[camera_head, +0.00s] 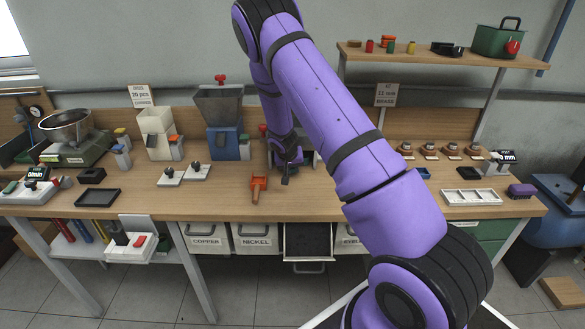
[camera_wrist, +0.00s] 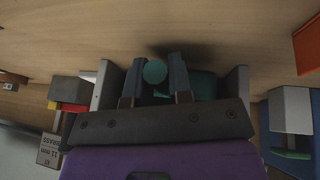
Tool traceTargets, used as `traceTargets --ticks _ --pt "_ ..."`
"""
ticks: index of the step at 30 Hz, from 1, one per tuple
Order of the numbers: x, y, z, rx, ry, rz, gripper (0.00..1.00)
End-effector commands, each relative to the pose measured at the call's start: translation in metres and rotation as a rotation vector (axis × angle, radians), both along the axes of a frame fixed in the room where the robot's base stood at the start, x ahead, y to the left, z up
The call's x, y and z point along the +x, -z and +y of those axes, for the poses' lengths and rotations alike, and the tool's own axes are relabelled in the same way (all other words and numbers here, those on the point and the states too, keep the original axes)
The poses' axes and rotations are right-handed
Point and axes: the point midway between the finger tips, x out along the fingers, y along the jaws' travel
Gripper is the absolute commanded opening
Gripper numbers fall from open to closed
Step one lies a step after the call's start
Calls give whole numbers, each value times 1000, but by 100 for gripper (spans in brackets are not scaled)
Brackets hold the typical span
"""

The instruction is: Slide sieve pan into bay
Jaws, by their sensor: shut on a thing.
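My gripper (camera_head: 286,170) is at the back middle of the bench, in front of a small grey-walled bay (camera_head: 308,159). In the wrist view, my gripper's two dark fingers (camera_wrist: 156,84) are closed around a round teal knob, which appears to be part of the sieve pan (camera_wrist: 154,72). More teal surface shows beside the right finger. The bay's two upright grey walls (camera_wrist: 237,84) stand on either side of the fingers. My wrist and fingers hide most of the pan, so I cannot tell how deep it sits between the walls.
An orange scoop (camera_head: 258,187) lies just left of my gripper on the bench. A blue hopper machine (camera_head: 224,140) stands to the left. A white compartment tray (camera_head: 473,197) lies at the right. An open drawer (camera_head: 307,240) juts out below the bench edge.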

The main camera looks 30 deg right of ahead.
Motion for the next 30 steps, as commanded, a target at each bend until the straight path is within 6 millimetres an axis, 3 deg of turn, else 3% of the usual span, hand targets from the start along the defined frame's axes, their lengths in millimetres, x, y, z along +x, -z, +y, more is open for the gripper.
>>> traceTargets --ticks 6,7,10,20,30 --pt "0 0 0 0 -1 -1 0" --pt "0 0 0 0 -1 -1 27" --pt "0 0 0 0 -1 -1 50" --pt "0 -2 1 0 -1 -1 50" --pt "-10 -47 19 1 -2 -4 50"
